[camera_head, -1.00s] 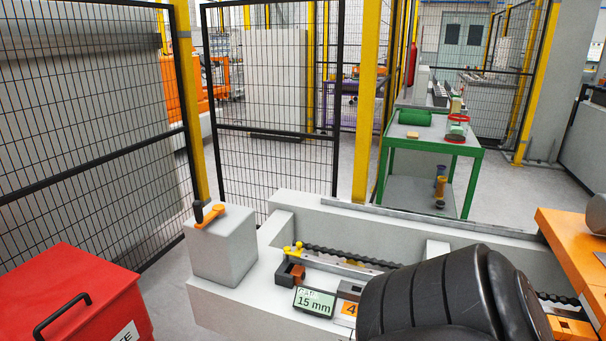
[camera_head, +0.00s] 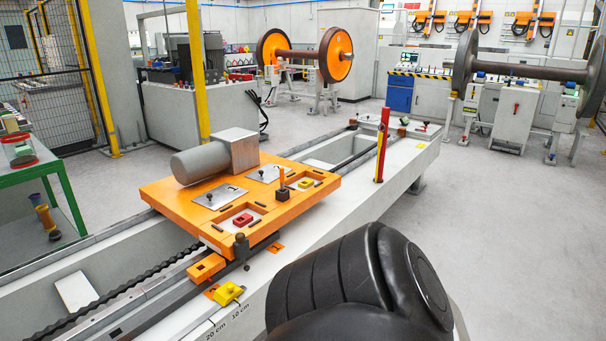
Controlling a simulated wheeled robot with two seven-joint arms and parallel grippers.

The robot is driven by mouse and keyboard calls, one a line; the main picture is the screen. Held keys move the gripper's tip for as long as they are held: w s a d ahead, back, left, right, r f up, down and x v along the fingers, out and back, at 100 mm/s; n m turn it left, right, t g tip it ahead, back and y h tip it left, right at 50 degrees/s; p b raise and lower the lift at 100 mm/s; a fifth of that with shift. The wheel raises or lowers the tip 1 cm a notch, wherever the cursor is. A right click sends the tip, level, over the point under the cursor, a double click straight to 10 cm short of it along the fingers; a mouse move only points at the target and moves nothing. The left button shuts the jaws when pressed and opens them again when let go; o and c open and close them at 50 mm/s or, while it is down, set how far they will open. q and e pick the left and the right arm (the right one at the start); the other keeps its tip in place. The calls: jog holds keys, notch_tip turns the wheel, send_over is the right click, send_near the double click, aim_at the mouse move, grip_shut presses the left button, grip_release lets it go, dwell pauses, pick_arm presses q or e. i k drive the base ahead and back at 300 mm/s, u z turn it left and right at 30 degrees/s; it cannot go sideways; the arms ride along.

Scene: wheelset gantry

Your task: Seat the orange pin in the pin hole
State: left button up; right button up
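A thin orange upright piece (camera_head: 282,178), which may be the orange pin, stands at a small black block (camera_head: 282,194) on the orange carriage plate (camera_head: 175,205). I cannot tell whether it sits in a hole. A black knob (camera_head: 241,245) stands at the plate's front corner. An orange block (camera_head: 206,268) with a dark opening lies below that corner on the rail; I cannot tell whether this is the pin hole. Neither gripper is in view. A black ribbed link of my own arm fills the bottom centre and hides part of the bed.
A grey cylinder with a block (camera_head: 215,158) lies on the plate, near red (camera_head: 242,220) and yellow (camera_head: 305,183) pieces. A yellow piece (camera_head: 228,293) sits by distance marks. A red post (camera_head: 382,145) rises from the bed. A green table (camera_head: 30,170) is left; floor at right is clear.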

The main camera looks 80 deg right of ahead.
aim_at(231, 154)
jog(key=z, duration=2.05)
jog(key=k, duration=0.2)
jog(key=z, duration=0.4)
jog(key=i, duration=0.85)
jog(key=u, duration=0.05)
